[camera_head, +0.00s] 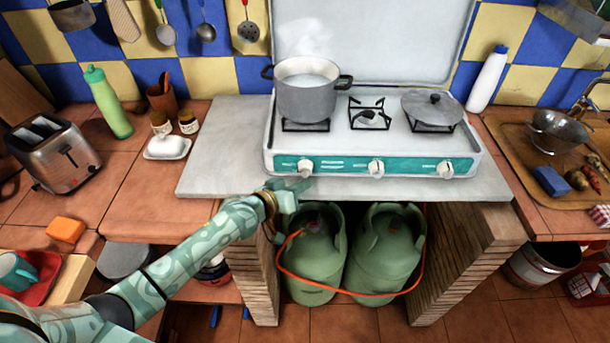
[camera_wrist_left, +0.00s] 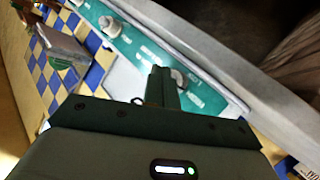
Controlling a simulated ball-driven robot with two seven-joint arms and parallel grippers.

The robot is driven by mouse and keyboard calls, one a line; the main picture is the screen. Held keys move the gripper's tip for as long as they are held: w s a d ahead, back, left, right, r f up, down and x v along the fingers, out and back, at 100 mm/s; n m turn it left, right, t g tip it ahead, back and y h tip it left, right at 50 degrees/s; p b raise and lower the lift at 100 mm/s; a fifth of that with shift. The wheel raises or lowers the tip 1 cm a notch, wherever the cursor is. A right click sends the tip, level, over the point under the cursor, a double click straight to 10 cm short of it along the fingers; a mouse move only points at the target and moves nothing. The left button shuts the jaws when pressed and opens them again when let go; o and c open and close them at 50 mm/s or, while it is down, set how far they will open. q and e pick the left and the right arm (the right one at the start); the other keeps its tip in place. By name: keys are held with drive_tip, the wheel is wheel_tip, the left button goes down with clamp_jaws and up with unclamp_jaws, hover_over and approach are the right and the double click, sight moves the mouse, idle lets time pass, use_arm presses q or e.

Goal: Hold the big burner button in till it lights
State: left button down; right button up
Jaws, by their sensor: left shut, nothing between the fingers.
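The stove (camera_head: 374,150) has a teal front panel with three white knobs: the left knob (camera_head: 305,167), the middle knob (camera_head: 376,168) and the right knob (camera_head: 445,169). My left gripper (camera_head: 302,184) is just below and in front of the left knob. It is shut and empty. In the left wrist view its fingers (camera_wrist_left: 158,82) point at the teal panel (camera_wrist_left: 140,50), right beside a white knob (camera_wrist_left: 180,78). I cannot tell whether they touch it. No flame is visible; the pot (camera_head: 306,95) on the left burner hides what is under it.
Two green gas bottles (camera_head: 385,250) with an orange hose stand under the grey counter (camera_head: 225,150).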

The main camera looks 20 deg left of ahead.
use_arm(q)
drive_tip(key=shift+w+a, duration=0.1)
drive_tip(key=shift+w, duration=0.25)
drive_tip(key=shift+w+a+b, duration=0.15)
drive_tip(key=shift+w+b, duration=0.25)
idle(0.6)
drive_tip(key=shift+s, duration=0.1)
idle(1.7)
drive_tip(key=shift+s+d+p, duration=0.25)
drive_tip(key=shift+s+p, duration=0.4)
drive_tip(key=shift+s, duration=0.05)
